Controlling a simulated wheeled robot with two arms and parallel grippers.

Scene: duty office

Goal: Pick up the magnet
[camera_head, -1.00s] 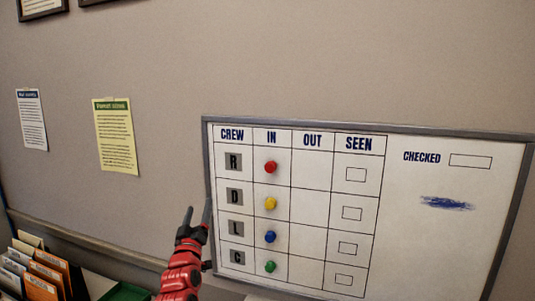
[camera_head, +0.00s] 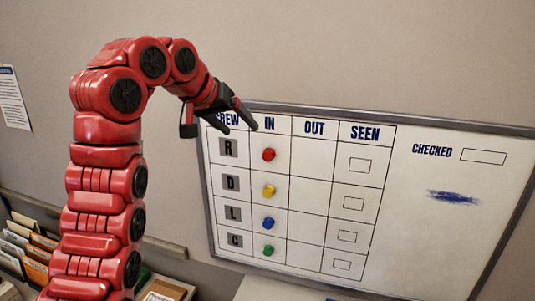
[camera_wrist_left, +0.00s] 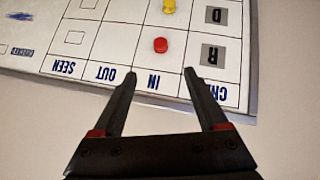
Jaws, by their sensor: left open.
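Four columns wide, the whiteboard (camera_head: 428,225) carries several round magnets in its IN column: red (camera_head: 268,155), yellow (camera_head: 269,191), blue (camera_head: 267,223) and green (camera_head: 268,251). In the left wrist view the red magnet (camera_wrist_left: 160,45) and part of the yellow magnet (camera_wrist_left: 169,6) show upside down. My left gripper (camera_head: 241,128) is open and empty at the board's top left, by the CREW and IN headings. In the wrist view its fingertips (camera_wrist_left: 160,73) are spread, with the red magnet beyond the gap between them. My right gripper is not in view.
Files in a holder (camera_head: 28,245) stand at the lower left, near a brown tray (camera_head: 165,290). A paper notice (camera_head: 13,100) hangs on the wall at the left. The wall above the board is bare.

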